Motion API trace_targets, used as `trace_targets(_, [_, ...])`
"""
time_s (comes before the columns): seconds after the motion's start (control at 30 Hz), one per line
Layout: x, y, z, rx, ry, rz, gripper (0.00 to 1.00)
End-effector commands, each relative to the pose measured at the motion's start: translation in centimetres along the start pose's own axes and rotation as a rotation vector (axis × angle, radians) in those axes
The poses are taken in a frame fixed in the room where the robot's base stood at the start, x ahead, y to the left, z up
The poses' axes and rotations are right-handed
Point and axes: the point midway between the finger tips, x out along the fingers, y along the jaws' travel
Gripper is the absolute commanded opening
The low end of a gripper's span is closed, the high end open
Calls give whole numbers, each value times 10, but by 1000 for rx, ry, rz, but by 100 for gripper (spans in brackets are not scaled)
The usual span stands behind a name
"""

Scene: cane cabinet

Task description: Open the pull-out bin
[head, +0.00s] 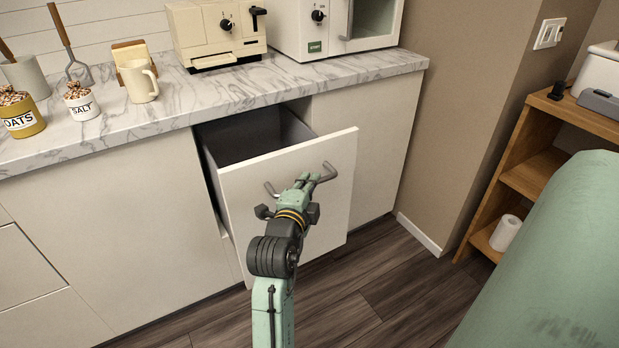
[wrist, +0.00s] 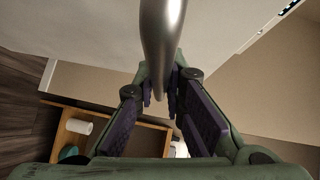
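The pull-out bin's pale front panel (head: 247,205) stands out from the cabinet, with the dark grey bin interior (head: 245,142) showing behind it under the counter. The bin is partly open at least; its full travel cannot be told. A grey metal bar handle (head: 328,173) sits on the upper part of the panel. My gripper (head: 303,181) is at the middle of this handle and hides part of it. In the wrist view, the handle (wrist: 162,35) runs down between the fingers of my gripper (wrist: 161,98), which look closed around it. The exact finger contact is partly hidden.
The marble counter (head: 180,108) above holds a toaster oven (head: 215,32), a microwave (head: 335,25), a mug (head: 139,81) and jars. A wooden shelf (head: 535,172) stands at the right beyond a wall corner. Dark wood floor (head: 340,290) is clear before the bin.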

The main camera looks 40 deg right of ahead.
Motion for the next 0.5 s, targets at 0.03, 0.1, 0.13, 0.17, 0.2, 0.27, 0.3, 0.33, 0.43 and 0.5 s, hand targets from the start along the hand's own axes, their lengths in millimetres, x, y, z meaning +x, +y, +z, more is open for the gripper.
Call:
trace_targets(0.03, [0,1,1,1,-3,3,12])
trace_targets(0.1, [0,1,1,1,-2,2,17])
trace_targets(0.13, [0,1,1,1,-2,2,19])
trace_targets(0.17, [0,1,1,1,-2,2,21])
trace_targets(0.2, [0,1,1,1,-2,2,24])
trace_targets(0.27, [0,1,1,0,-1,1,28])
trace_targets(0.3, [0,1,0,0,-1,1,30])
trace_targets(0.33, [0,0,0,0,-1,1,31])
trace_targets(0.43, [0,0,0,0,0,1,31])
trace_targets(0.5, [0,0,0,0,0,1,31])
